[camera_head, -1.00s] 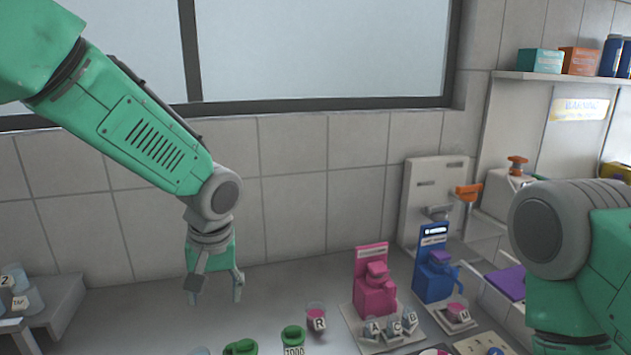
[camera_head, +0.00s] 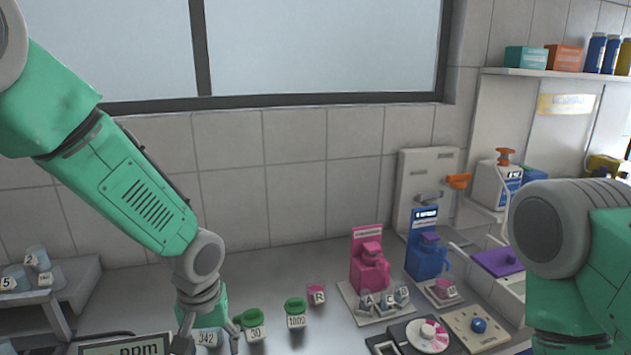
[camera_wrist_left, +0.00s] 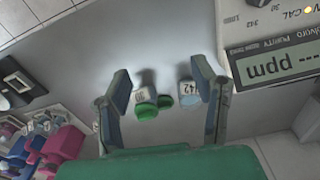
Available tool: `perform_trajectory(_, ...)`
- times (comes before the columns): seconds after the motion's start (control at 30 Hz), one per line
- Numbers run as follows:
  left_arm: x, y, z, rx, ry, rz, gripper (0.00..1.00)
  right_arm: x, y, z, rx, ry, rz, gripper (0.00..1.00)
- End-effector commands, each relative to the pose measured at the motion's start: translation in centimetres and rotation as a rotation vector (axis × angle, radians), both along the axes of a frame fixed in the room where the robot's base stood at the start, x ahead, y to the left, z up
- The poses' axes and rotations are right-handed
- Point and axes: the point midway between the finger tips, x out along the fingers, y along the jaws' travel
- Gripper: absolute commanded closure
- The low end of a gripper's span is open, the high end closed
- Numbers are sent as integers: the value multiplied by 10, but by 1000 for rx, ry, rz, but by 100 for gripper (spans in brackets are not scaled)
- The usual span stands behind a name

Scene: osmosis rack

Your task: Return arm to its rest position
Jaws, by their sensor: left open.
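My left arm (camera_head: 140,190) comes in from the left and bends down over the bench. Its gripper (camera_head: 208,342) hangs at the bottom edge of the head view, with a cup marked 342 (camera_head: 207,337) showing between its fingers. In the left wrist view the gripper (camera_wrist_left: 163,82) is open, its fingers apart and nothing gripped. A cup marked 30 with a green lid (camera_wrist_left: 146,106) and the 342 cup (camera_wrist_left: 188,92) show between the fingers there. My right arm (camera_head: 565,250) shows at the right edge; its gripper is out of view.
A ppm meter (camera_head: 125,348) lies left of the gripper. A green-lidded cup marked 1000 (camera_head: 296,313) and a cup marked R (camera_head: 317,294) stand to the right, before pink (camera_head: 369,265) and blue (camera_head: 427,250) devices. A step with cups (camera_head: 75,285) is at far left.

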Motion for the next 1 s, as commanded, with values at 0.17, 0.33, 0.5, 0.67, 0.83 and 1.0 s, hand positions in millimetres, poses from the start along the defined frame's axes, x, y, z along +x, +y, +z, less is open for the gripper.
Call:
perform_trajectory(0.17,-43,8,-58,-63,40,-35,47,-1,0,0,0,1,0,36)
perform_trajectory(0.33,-113,27,-128,-125,72,-62,47,-1,0,0,0,2,0,36)
perform_trajectory(0.5,-205,58,-178,-129,75,-83,47,-1,0,0,0,1,0,36)
perform_trajectory(0.67,-275,90,-194,-75,73,-112,47,-1,0,0,0,1,0,36)
perform_trajectory(0.83,-313,112,-210,-13,59,-158,47,0,0,-17,0,0,0,36)
perform_trajectory(1.0,-303,108,-248,-9,43,-183,47,-2,0,-56,0,2,0,36)
